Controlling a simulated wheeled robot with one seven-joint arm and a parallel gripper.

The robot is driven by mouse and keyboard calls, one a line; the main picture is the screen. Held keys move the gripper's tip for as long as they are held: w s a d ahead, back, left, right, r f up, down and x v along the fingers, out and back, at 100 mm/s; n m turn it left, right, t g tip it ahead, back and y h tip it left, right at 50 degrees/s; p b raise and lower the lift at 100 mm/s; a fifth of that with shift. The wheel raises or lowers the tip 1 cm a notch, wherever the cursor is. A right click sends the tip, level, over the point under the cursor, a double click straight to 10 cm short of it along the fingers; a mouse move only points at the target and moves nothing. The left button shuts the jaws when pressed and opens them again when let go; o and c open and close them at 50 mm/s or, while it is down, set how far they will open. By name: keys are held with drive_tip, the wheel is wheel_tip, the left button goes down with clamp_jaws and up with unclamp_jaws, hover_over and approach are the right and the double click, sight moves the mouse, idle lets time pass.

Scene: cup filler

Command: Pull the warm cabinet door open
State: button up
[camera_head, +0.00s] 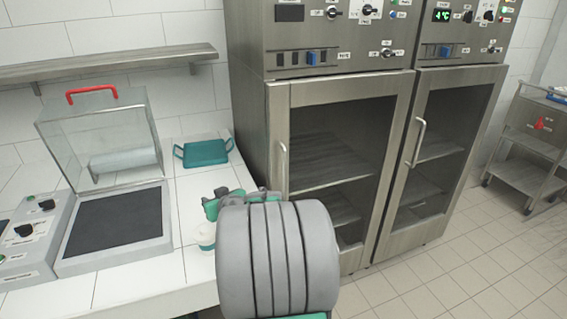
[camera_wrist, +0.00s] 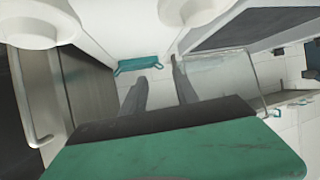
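Two steel cabinets with glass doors stand side by side in the head view. The left cabinet door (camera_head: 278,118) has a vertical bar handle (camera_head: 283,165) on its left edge and looks shut. The right cabinet door (camera_head: 408,145) also looks shut, with its handle (camera_head: 418,142) on its left edge.
A steel cart (camera_head: 525,150) stands at the far right. The floor before the doors is clear.

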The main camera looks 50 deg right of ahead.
drive_tip(key=s+d+m+h, duration=0.2)
drive_tip(key=s+d+h, duration=0.2)
drive_tip(key=d, duration=0.8)
drive_tip(key=m+t+h, duration=0.1)
drive_tip(key=m+h, duration=0.2)
drive_tip(key=h, duration=0.1)
approach(286, 164)
drive_tip(key=x, duration=0.3)
drive_tip(key=p+x, duration=0.2)
drive_tip(key=x, duration=0.5)
drive_tip(key=shift+w+a, duration=0.1)
drive_tip(key=shift+w+d, duration=0.3)
clamp_jaws()
